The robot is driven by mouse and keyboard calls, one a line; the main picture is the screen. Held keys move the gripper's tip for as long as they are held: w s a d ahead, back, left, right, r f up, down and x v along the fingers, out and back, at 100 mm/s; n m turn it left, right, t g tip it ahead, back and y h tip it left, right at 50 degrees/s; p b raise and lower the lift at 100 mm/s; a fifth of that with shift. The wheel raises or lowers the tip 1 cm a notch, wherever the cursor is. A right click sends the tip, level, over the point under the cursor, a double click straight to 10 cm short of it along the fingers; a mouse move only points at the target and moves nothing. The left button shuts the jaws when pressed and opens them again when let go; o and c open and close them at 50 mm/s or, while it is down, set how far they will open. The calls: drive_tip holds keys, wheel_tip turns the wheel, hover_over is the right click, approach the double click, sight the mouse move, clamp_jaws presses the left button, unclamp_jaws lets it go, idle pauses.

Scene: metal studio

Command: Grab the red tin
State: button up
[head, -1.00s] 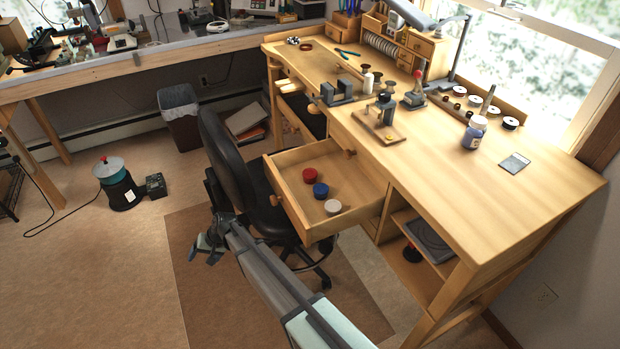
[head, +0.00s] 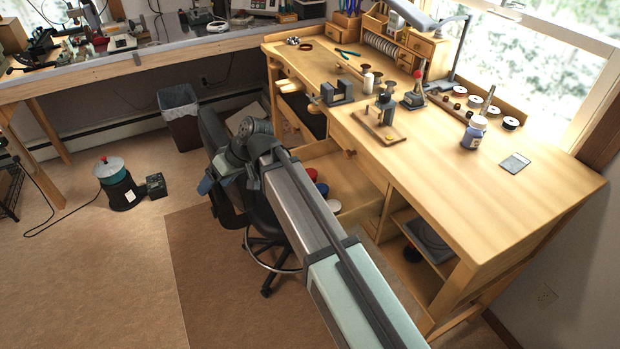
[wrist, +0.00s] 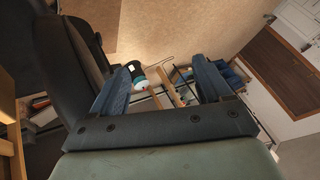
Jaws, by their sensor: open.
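The red tin (head: 311,174) is in the open drawer (head: 350,178) of the workbench, mostly hidden behind my arm in the head view. A blue tin (head: 322,188) and a white tin (head: 333,206) sit near it, also partly covered by my arm. My gripper (head: 206,184) is in front of the black chair, to the left of the drawer and apart from the tins. In the wrist view my gripper (wrist: 166,84) has its two blue fingers wide apart with nothing held between them. No tin shows in the wrist view.
The black chair (head: 228,150) stands close beside my gripper and the drawer; its back fills the left of the wrist view (wrist: 68,65). The workbench top (head: 430,150) holds tools and a jar (head: 474,133). Open floor (head: 110,260) lies to the left.

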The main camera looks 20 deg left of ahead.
drive_tip(key=d+v, duration=0.1)
drive_tip(key=v, duration=0.3)
drive_tip(key=n+t+h, duration=0.2)
drive_tip(key=t+h, duration=0.1)
drive_tip(key=h, duration=0.4)
hover_over(310, 173)
wheel_tip(310, 173, down, 3)
wheel_tip(310, 173, down, 13)
drive_tip(key=shift+f, duration=0.1)
drive_tip(key=c, duration=1)
drive_tip(key=shift+w+r, duration=0.1)
drive_tip(key=shift+r, duration=0.1)
